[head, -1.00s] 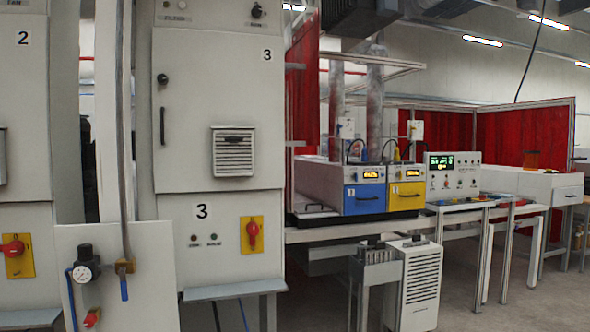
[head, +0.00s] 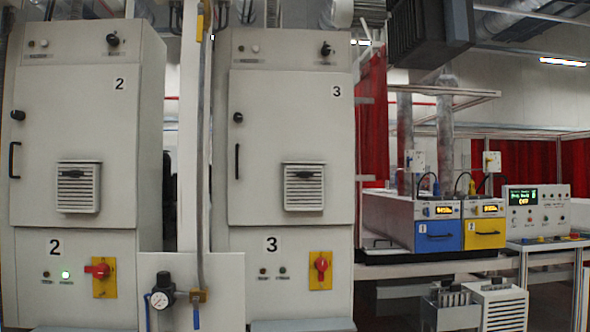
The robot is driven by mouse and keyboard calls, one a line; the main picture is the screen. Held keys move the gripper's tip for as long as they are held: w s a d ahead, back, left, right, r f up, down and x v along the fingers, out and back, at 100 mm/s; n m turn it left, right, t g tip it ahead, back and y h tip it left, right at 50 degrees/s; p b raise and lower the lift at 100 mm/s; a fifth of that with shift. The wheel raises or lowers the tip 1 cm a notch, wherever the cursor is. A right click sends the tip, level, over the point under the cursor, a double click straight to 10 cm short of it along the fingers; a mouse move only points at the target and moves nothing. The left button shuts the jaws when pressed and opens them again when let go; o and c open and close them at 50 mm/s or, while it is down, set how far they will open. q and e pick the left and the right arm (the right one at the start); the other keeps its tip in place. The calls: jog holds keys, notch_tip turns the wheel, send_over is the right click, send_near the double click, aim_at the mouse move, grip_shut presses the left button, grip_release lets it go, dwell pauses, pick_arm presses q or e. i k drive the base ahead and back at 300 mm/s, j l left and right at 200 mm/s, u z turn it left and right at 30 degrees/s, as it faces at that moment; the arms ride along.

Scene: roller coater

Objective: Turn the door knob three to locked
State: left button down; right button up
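Cabinet three (head: 290,200) stands in the middle of the head view, a grey-white cabinet marked 3. Its door (head: 275,140) looks closed. The black door knob three (head: 238,117) sits at the door's upper left, above a black vertical bar handle (head: 237,161). The knob is too small to tell its turn position. Another black knob (head: 326,49) is on the top panel, and a red rotary switch on a yellow plate (head: 320,270) is on the lower panel. Neither of my grippers is in view.
Cabinet two (head: 75,230) stands to the left, with a lit green lamp (head: 65,275). A white panel with a pressure gauge (head: 160,298) and a vertical pipe stand in front between the cabinets. Blue (head: 437,235) and yellow (head: 484,233) units are on a bench at right.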

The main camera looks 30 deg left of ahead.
aim_at(238, 117)
jog(key=u, duration=1.4)
jog(key=i+l, duration=0.25)
jog(key=l, duration=0.2)
jog(key=i+l, duration=0.25)
jog(key=l, duration=0.15)
jog(key=i+l, duration=0.25)
jog(key=l, duration=0.2)
jog(key=i+l, duration=0.25)
jog(key=l, duration=0.2)
jog(key=i+l, duration=0.25)
jog(key=l, duration=0.15)
